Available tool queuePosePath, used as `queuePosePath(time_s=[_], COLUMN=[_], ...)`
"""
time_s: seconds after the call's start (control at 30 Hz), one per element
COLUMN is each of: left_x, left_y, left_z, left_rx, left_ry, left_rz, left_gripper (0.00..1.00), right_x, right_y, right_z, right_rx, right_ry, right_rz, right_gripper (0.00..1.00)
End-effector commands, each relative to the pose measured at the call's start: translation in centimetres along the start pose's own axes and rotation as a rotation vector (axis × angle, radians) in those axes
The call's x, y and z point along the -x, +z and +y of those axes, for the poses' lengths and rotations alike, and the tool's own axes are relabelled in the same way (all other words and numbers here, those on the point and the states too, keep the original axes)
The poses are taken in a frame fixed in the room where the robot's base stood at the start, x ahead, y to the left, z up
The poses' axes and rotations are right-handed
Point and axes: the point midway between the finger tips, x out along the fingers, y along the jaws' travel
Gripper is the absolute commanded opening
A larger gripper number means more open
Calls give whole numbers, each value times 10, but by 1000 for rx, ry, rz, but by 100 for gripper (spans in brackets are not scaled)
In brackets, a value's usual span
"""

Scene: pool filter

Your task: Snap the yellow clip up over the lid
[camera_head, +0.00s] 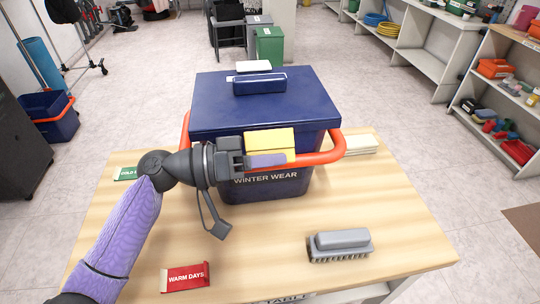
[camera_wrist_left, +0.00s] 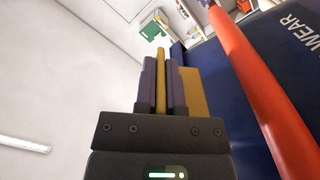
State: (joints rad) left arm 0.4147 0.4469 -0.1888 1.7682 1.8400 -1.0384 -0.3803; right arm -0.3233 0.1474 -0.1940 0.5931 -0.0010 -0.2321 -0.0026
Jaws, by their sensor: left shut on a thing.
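The yellow clip (camera_head: 270,140) is at the front of the dark blue lid (camera_head: 265,100), near its front edge. The lid lies on the blue box (camera_head: 262,187) labelled "WINTER WEAR". My left gripper (camera_head: 266,159) is shut on the yellow clip, with its purple finger across the clip's lower part. In the left wrist view the clip (camera_wrist_left: 161,80) stands as a thin yellow strip between the two purple fingers. Whether the clip is hooked over the lid edge cannot be told. My right gripper is not in view.
An orange-red handle (camera_head: 335,150) loops around the box front and shows beside my fingers in the left wrist view. A grey brush (camera_head: 340,244) and a red "WARM DAYS" block (camera_head: 186,277) lie on the wooden table (camera_head: 255,245). A pale stack (camera_head: 361,144) is at right.

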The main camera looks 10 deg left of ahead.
Motion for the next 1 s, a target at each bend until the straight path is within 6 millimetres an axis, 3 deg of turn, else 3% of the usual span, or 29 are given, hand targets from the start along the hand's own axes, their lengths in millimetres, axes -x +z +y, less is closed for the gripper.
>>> queuePosePath(time_s=[0.7,0.73,0.9,1.0], left_x=[0,0,0,0], left_y=[-4,-4,-4,-4], left_z=[1,1,1,1], left_rx=[85,85,84,84], left_ry=[0,0,0,0], left_rz=[1,1,1,1], left_gripper=[0,14,47,47], right_x=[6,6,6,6], right_y=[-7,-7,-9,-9], right_z=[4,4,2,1], right_rx=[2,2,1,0], right_ry=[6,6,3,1], right_rz=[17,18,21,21], right_gripper=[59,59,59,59])
